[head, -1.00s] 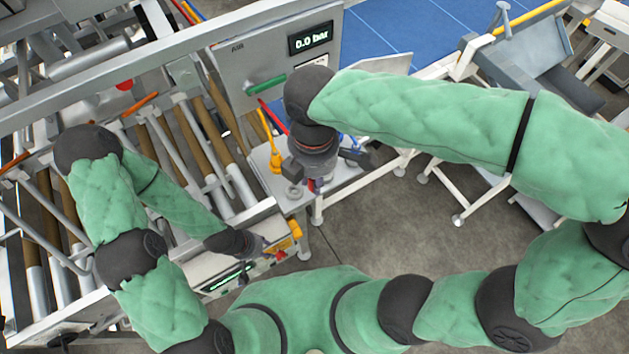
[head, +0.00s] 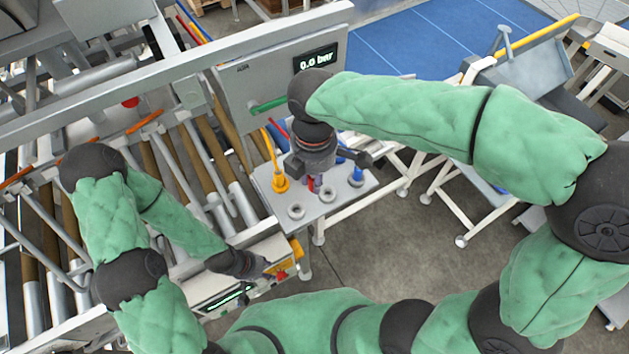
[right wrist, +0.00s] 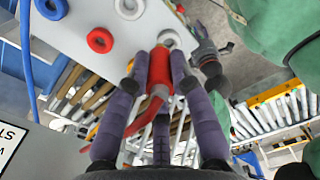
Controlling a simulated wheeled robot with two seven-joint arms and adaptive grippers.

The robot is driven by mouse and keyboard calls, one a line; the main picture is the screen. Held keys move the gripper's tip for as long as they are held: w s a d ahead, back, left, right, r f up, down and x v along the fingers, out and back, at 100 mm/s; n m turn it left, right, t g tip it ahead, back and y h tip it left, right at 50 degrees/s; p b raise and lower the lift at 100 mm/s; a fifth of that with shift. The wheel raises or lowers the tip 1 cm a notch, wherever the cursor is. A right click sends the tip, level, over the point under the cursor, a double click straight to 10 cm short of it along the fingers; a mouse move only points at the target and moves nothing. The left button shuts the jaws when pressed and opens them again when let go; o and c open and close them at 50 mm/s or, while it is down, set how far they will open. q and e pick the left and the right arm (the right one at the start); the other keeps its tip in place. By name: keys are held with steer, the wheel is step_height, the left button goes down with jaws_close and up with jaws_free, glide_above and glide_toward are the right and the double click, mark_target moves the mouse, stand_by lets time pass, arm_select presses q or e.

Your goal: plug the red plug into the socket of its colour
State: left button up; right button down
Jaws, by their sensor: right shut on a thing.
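The red plug (right wrist: 159,68) is held upright between the fingers of my right gripper (right wrist: 160,80), its red cable bending down towards the palm. In the head view my right gripper (head: 314,182) is over the small grey shelf (head: 335,206), with the red plug partly hidden below it. A red ring socket (right wrist: 99,40) shows in the right wrist view, apart from the plug and to its left. It is hidden in the head view. My left gripper (head: 262,268) is low at the left by the conveyor's edge; its fingers are too small to read.
A blue ring (right wrist: 51,8) shows in the wrist view. A panel (head: 270,90) reading 0.0 bar stands behind.

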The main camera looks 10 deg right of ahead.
steer(key=w+d+f, duration=0.1)
steer(key=w+f, duration=0.2)
steer(key=w, duration=0.8)
steer(key=shift+w+f+p, duration=0.3)
steer(key=shift+f+p, duration=0.05)
steer(key=shift+f, duration=0.05)
stand_by(0.7)
steer(key=shift+s+d+f+b, duration=0.1)
steer(key=shift+f+b, duration=1.5)
steer(key=shift+f, duration=1.15)
stand_by(3.0)
